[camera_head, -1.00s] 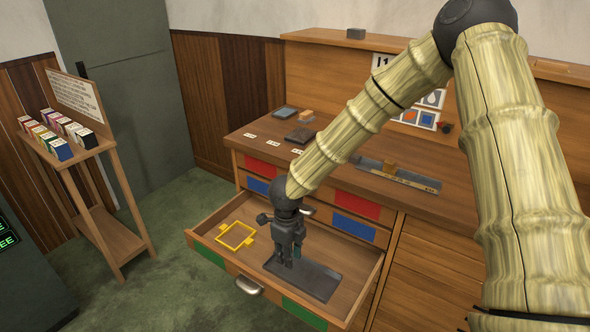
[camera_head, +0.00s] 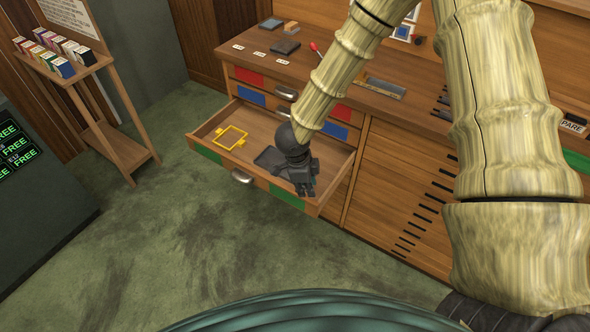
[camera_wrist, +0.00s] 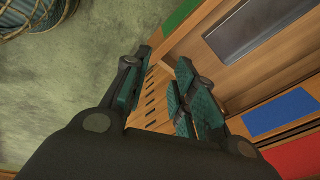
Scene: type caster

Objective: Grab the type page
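I cannot make out a thing that is clearly the type page. A dark flat tray (camera_head: 267,157) lies in the open drawer (camera_head: 197,141), its right part hidden behind my gripper. A yellow frame (camera_head: 231,138) lies at the left in the same drawer. My gripper (camera_head: 306,191) hangs over the drawer's right front part, beside the tray's visible end. In the wrist view my gripper (camera_wrist: 163,62) has its fingers apart with nothing held between them. The wooden cabinet front shows beyond the fingers, with a green label (camera_wrist: 181,14) at the top.
The worktop holds a dark block (camera_head: 285,47), a red-knobbed lever (camera_head: 315,48) and a metal strip (camera_head: 385,88). Closed drawers with red and blue labels sit below it. A side stand (camera_head: 97,135) holds coloured boxes at the left. Green floor in front is clear.

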